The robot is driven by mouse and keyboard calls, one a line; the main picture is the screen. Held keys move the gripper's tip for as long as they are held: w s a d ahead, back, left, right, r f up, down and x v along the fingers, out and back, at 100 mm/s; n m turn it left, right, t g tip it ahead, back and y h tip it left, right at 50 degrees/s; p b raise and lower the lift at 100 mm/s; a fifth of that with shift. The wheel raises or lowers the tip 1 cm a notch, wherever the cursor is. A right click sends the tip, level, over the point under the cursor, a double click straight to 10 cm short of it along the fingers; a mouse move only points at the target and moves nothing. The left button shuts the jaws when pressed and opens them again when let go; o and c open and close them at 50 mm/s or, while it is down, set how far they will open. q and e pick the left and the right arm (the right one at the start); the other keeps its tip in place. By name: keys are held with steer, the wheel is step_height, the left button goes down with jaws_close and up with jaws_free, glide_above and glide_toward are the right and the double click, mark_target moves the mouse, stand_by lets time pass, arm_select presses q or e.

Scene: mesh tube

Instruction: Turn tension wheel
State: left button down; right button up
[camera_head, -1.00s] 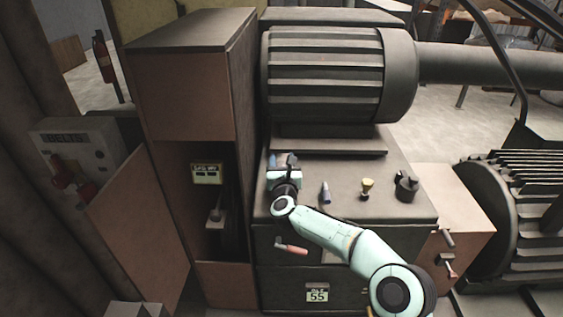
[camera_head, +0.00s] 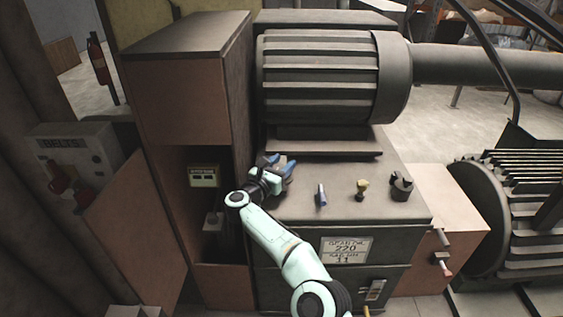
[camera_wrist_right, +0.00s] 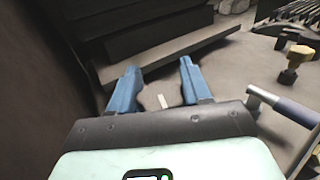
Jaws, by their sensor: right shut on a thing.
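My right gripper (camera_head: 284,166) is at the back left of the machine's dark top, beside the tall cabinet. Its blue fingers (camera_wrist_right: 158,84) stand apart in the right wrist view, with a small pale part (camera_wrist_right: 163,101) between them. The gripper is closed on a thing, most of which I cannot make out. No full wheel shows clearly at the fingers. To the right on the same top stand a blue-grey handle (camera_head: 321,195), a yellow knob (camera_head: 361,187) and a dark knob (camera_head: 401,186). My left gripper is not in view.
A ribbed motor housing (camera_head: 320,75) and a ledge (camera_wrist_right: 180,55) stand behind the fingers. A tall cabinet (camera_head: 180,95) with an open front is close on the left. The lever handle (camera_wrist_right: 285,105) is close on the right in the wrist view.

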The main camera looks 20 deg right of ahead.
stand_by(0.5)
steer(key=o, duration=1)
step_height(320, 180, up, 10)
steer(key=p, duration=0.4)
steer(key=shift+f, duration=0.2)
step_height(320, 180, up, 10)
steer(key=p, duration=0.5)
steer(key=shift+r+p, duration=0.25)
steer(key=shift+p, duration=0.1)
